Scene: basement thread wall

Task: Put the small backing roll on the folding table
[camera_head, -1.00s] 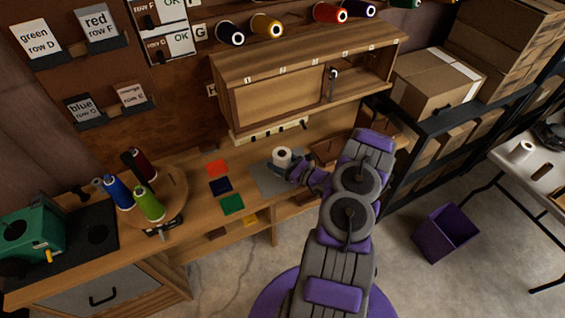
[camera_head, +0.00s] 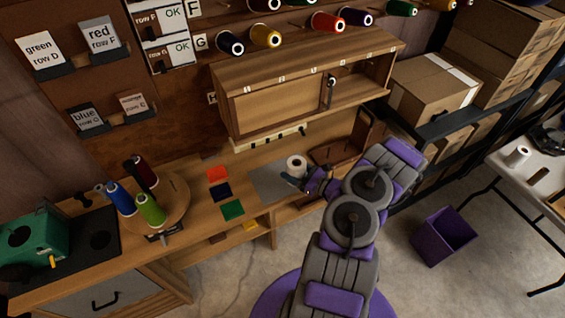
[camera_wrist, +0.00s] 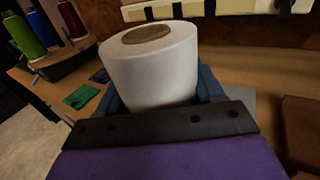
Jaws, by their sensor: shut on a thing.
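A small white backing roll (camera_head: 296,162) with a brown core is upright in my gripper (camera_head: 290,179), above the wooden bench at its grey mat. In the wrist view the roll (camera_wrist: 150,68) fills the middle, with the blue-grey fingers on both sides of it. My gripper is shut on this roll. I cannot tell whether its base touches the mat. The folding table (camera_head: 546,177) has a pale top and dark legs and stands at the far right, apart from my gripper. Another white roll (camera_head: 518,156) stands on it.
A purple bin (camera_head: 444,235) sits on the floor between the bench and the folding table. A black shelf holds cardboard boxes (camera_head: 432,88). A wooden cabinet (camera_head: 305,85) hangs above the bench. Thread cones (camera_head: 150,210) stand at the left. Open floor lies at the front right.

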